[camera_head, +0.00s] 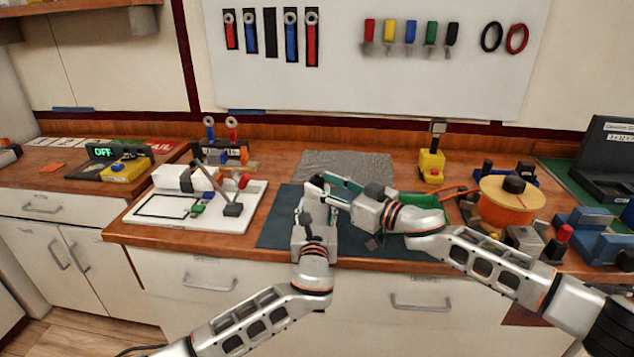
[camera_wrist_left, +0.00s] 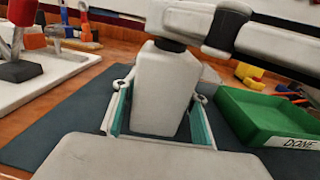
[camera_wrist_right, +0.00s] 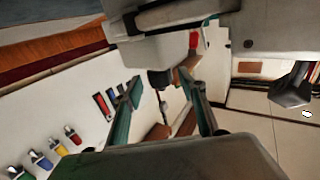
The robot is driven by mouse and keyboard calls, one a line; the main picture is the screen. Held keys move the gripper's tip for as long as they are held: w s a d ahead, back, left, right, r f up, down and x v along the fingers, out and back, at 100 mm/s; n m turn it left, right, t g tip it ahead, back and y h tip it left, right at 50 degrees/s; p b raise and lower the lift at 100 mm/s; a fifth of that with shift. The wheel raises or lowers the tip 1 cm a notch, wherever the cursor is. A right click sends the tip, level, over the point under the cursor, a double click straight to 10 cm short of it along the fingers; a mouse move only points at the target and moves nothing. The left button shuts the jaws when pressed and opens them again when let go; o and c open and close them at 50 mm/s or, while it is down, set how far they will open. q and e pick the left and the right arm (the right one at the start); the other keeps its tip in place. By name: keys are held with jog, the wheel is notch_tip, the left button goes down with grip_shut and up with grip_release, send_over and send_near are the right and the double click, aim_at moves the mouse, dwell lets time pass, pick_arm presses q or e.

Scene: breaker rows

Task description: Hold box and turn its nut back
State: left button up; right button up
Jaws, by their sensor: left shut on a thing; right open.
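A pale grey box (camera_wrist_left: 160,95) stands upright between the fingers of my left gripper (camera_wrist_left: 160,112), which is shut on it above the dark mat (camera_head: 275,222). In the head view my left gripper (camera_head: 314,198) and my right gripper (camera_head: 332,187) meet closely and mostly hide the box. My right gripper is open and reaches over the box top from the right. In the right wrist view a small dark round part (camera_wrist_right: 160,80), probably the nut, shows between its spread fingers (camera_wrist_right: 162,108). I cannot tell whether they touch it.
A green tray (camera_wrist_left: 265,112) marked DONE lies right of the box, partly under my right arm. A white board (camera_head: 240,215) with parts lies left. An orange reel (camera_head: 505,205), a yellow block (camera_head: 431,167) and blue blocks (camera_head: 585,235) stand right. A grey mat (camera_head: 345,165) lies behind.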

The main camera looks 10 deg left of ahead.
jog(key=shift+x, duration=1.25)
jog(key=c, duration=1.1)
jog(key=shift+w+n+g, duration=0.1)
jog(key=shift+n+g, duration=0.2)
jog(key=shift+g, duration=0.1)
jog(key=shift+f+n+g+y, duration=0.1)
jog(key=shift+n+g+y, duration=1.15)
jog(key=shift+g, duration=0.75)
jog(key=shift+n+g, duration=0.75)
jog(key=shift+g, duration=0.15)
jog(key=o, duration=1.1)
